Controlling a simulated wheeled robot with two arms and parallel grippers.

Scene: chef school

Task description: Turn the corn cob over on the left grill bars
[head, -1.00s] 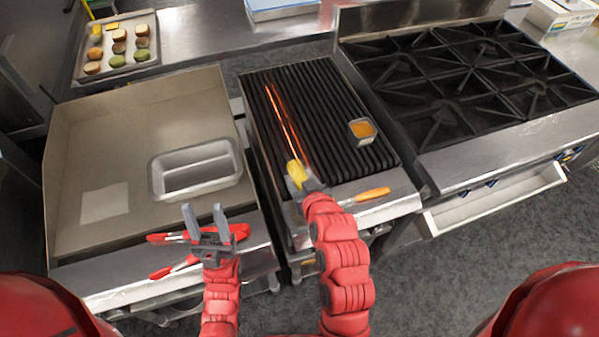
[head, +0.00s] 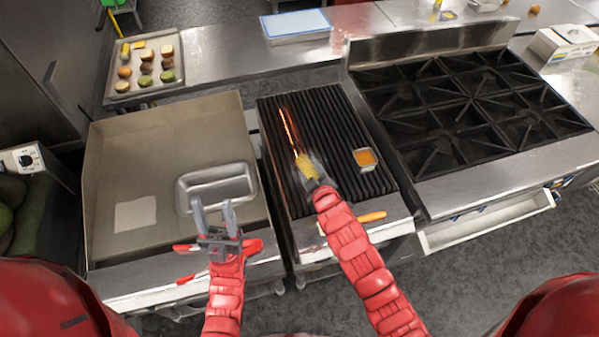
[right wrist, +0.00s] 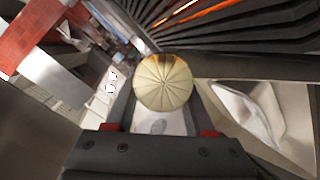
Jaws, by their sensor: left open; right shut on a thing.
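The yellow corn cob (head: 307,166) is at my right gripper (head: 317,176), over the left bars of the black grill (head: 338,120). In the right wrist view the cob's round pale end (right wrist: 163,82) sits between the fingers, with a browned patch at its top edge. My right gripper is shut on it. I cannot tell whether the cob touches the bars. Glowing orange bars (head: 289,130) run just beyond the cob. My left gripper (head: 214,214) is open and empty, above the front edge of the flat griddle.
A small container of orange sauce (head: 366,158) stands on the right grill bars. An orange-handled tool (head: 371,217) lies on the grill's front ledge. A burner stove (head: 470,110) stands to the right.

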